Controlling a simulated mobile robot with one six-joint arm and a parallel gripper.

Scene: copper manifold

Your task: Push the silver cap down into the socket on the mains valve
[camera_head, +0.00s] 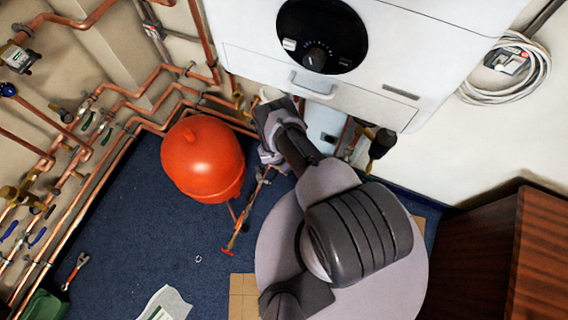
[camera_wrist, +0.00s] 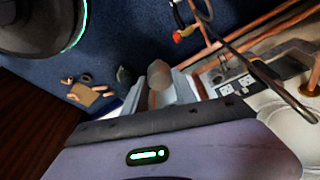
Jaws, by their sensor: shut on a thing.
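In the wrist view my gripper (camera_wrist: 163,88) has its two pale grey fingers closed around a short round-ended cylinder, which looks like the silver cap (camera_wrist: 159,72). The cap looks dull grey-brown here, and its lower part is hidden between the fingers. In the head view my arm reaches to the pipes under the white boiler, and the arm hides the fingertips and the cap. I cannot make out the mains valve or its socket for certain in either view.
An orange-red round vessel (camera_head: 203,158) stands left of my arm. The white boiler (camera_head: 380,60) hangs above it. Copper pipes (camera_head: 110,150) line the left wall. A brown wooden cabinet (camera_head: 540,255) stands at the right.

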